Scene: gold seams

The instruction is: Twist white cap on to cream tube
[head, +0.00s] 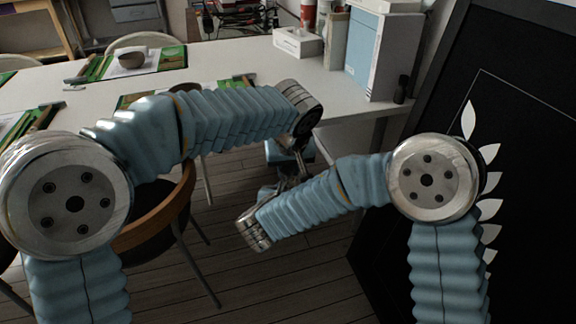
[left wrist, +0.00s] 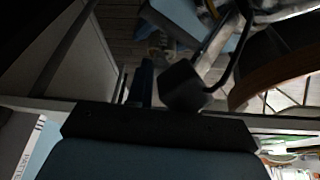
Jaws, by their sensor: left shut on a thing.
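My left arm reaches in from the left, and its hand (head: 288,152) hangs down past the table's front edge in the head view. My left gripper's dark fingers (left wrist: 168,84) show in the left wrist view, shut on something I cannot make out. My right arm comes from the right and bends back at its wrist. My right gripper (head: 277,186) is small and dark just below the left hand, and its jaws are unclear. The white cap and the cream tube cannot be made out in either view.
A wooden-backed chair (head: 160,222) stands under my left arm. A black board (head: 520,110) with white leaves stands at right. Both hands are over open floor.

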